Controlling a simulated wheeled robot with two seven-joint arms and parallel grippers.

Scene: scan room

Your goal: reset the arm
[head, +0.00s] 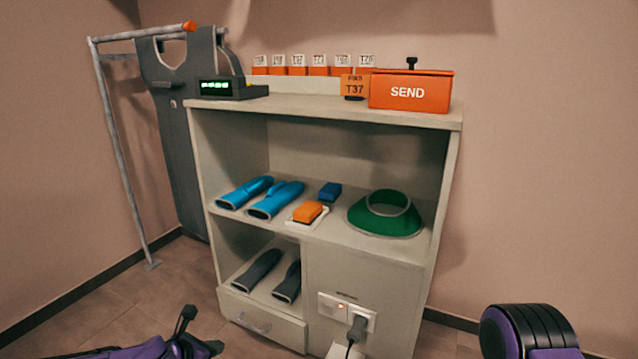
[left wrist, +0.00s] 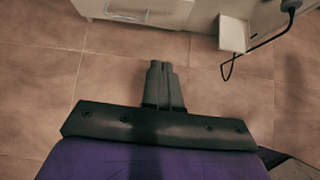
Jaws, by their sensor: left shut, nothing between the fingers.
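My left gripper (head: 187,314) is low at the bottom left of the head view, in front of the cabinet and apart from it. In the left wrist view its two fingers (left wrist: 158,68) are together over the tiled floor, with nothing between them. A purple and black part of my right arm (head: 530,332) shows at the bottom right of the head view. My right gripper is out of view.
A cabinet (head: 370,255) holds blue gloves (head: 272,200), a green collar (head: 372,219), an orange block (head: 307,211) and dark gloves (head: 258,270). An orange SEND box (head: 411,90) stands on top. A cable and plug (head: 356,330) are at the cabinet's lower front.

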